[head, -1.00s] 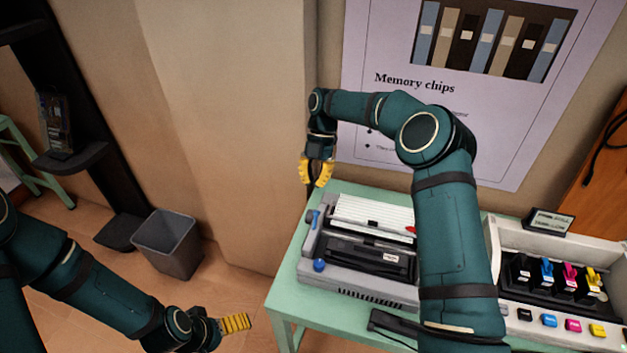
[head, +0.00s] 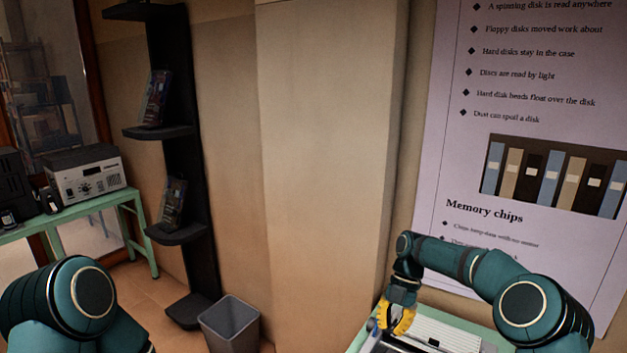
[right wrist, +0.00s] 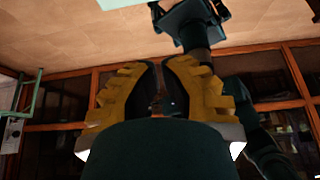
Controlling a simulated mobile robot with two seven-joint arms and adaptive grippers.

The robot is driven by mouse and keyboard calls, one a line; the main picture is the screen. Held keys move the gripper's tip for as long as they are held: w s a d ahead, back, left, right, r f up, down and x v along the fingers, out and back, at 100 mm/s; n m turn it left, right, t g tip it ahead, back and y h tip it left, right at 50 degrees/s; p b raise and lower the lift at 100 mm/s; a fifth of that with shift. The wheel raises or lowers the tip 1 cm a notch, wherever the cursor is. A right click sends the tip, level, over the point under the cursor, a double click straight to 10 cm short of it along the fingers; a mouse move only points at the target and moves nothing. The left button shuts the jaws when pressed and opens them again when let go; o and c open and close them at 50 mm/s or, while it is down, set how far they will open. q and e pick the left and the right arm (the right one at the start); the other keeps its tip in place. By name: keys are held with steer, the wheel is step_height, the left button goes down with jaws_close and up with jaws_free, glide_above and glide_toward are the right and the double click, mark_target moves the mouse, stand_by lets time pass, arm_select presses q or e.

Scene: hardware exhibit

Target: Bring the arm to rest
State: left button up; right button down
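My right gripper (head: 396,319) has yellow ridged fingers and hangs below its wrist at the lower middle right of the head view. It is in front of the wall, over or beside the left end of a grey device on the green table; I cannot tell its height. In the right wrist view the two fingers (right wrist: 160,75) stand apart, with a narrow gap and nothing held between them. My left arm (head: 78,305) shows only as a dark green joint at the lower left of the head view; its gripper is out of view.
The grey device (head: 448,333) is cut off by the bottom edge. A grey bin (head: 230,325) stands on the floor beside a black shelf stand (head: 183,130). A green table (head: 75,216) at left bears a grey instrument (head: 88,177). A poster (head: 440,130) hangs on the wall.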

steer(key=s+a+f+m+t+y+b, duration=0.1)
steer(key=s+a+f+m, duration=0.25)
steer(key=f+m, duration=0.2)
steer(key=s+a+f+m+t+b, duration=0.1)
steer(key=s+a+f+m+b, duration=0.2)
steer(key=f, duration=0.4)
steer(key=s+a+f+m+t+y, duration=0.1)
steer(key=s+a+f+m, duration=0.3)
steer(key=f+m, duration=0.2)
arm_select(q)
step_height(320, 180, down, 9)
steer(key=s+b, duration=0.1)
steer(key=b, duration=0.3)
steer(key=shift+d+r, duration=0.15)
steer(key=shift+d, duration=0.1)
arm_select(e)
steer(key=s+d+f+m+t+h, duration=0.1)
steer(key=s+f+m, duration=0.7)
steer(key=s+m, duration=0.8)
steer(key=d+t, duration=0.1)
steer(key=t, duration=0.1)
steer(key=shift+m+t, duration=0.35)
steer(key=shift+t, duration=0.05)
arm_select(q)
steer(key=shift+s, duration=0.1)
